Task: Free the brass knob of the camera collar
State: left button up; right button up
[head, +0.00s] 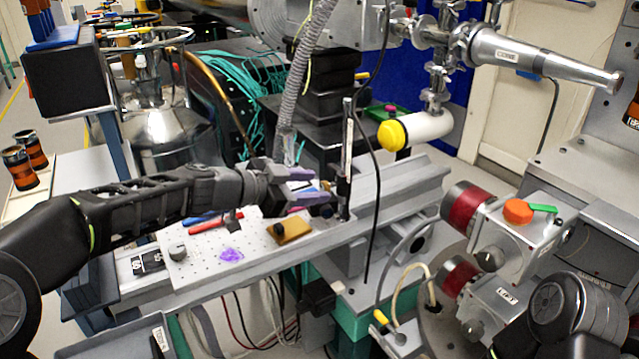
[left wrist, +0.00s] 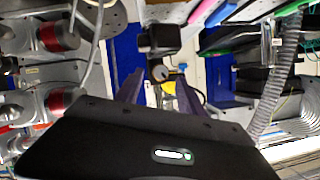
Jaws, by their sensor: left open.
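A slim upright post (head: 347,140) stands on the grey rail bench, with a dark collar (head: 343,188) around its lower part. My left gripper (head: 322,187) reaches in from the left, its open fingers pointing at the collar from close by. In the left wrist view, a black block (left wrist: 158,38) lies beyond the fingers. A small round knob (left wrist: 160,73), dull in colour, shows near the fingertips (left wrist: 150,75). I cannot tell whether it is brass or whether a finger touches it. In the head view the knob is not distinct. My right gripper is out of view.
A perforated plate (head: 200,262) under my left arm carries a tan block (head: 290,229), a red tool (head: 214,223) and a purple patch (head: 231,255). A black cable (head: 374,215) hangs just right of the post.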

aim_at(329, 186)
pick_arm(q)
jog(key=shift+x, duration=1.35)
grip_shut()
